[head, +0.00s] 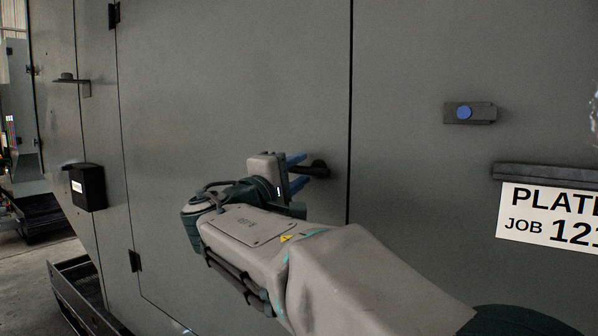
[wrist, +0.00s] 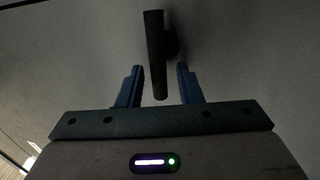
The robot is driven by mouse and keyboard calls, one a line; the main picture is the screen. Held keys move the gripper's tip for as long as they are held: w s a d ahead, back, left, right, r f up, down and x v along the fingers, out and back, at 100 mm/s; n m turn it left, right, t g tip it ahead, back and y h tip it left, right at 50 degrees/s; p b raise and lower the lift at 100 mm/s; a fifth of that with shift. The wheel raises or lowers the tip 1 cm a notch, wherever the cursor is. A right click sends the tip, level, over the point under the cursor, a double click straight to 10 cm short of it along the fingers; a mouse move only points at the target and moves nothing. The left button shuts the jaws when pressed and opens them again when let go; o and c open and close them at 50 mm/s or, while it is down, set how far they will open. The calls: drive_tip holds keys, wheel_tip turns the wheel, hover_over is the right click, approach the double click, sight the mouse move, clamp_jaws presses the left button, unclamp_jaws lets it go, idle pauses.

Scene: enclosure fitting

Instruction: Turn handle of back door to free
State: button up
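The back door (head: 230,80) is a grey panel with a dark seam along its right edge, and it looks flush with the panel beside it. Its black handle (head: 320,167) is by that seam. In the wrist view the handle (wrist: 155,55) is a dark bar with a round hub on its right. My gripper (head: 298,172) is at the handle with its blue fingers apart. In the wrist view the open fingers (wrist: 159,84) stand on either side of the handle's near end, with a gap visible on both sides.
A grey block with a blue button (head: 464,112) is on the right panel. Below it a ledge (head: 545,177) carries a white job sign (head: 550,213). A black box (head: 88,187) and a small bracket (head: 70,82) stick out at the left. Hinges (head: 135,260) line the door's left edge.

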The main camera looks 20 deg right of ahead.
drive_tip(key=b+v, duration=0.1)
drive_tip(key=v, duration=1.2)
drive_tip(key=s+d+f+m+g+y+p, duration=0.1)
drive_tip(key=s+d+f+g+y+p, duration=0.25)
drive_tip(key=f, duration=0.45)
drive_tip(key=s+d+f+g+y+p, duration=0.3)
drive_tip(key=d+f+y, duration=0.1)
drive_tip(key=f, duration=0.4)
drive_tip(key=s+a+f+m+g+y+p, duration=0.2)
drive_tip(key=s+a+f+m+y+p, duration=0.3)
drive_tip(key=s+f+y, duration=0.3)
drive_tip(key=shift+a+f+m+y, duration=0.25)
drive_tip(key=shift+f+m+y, duration=0.15)
drive_tip(key=shift+m+y, duration=0.25)
drive_tip(key=shift+o, duration=0.5)
drive_tip(key=shift+s+d, duration=0.1)
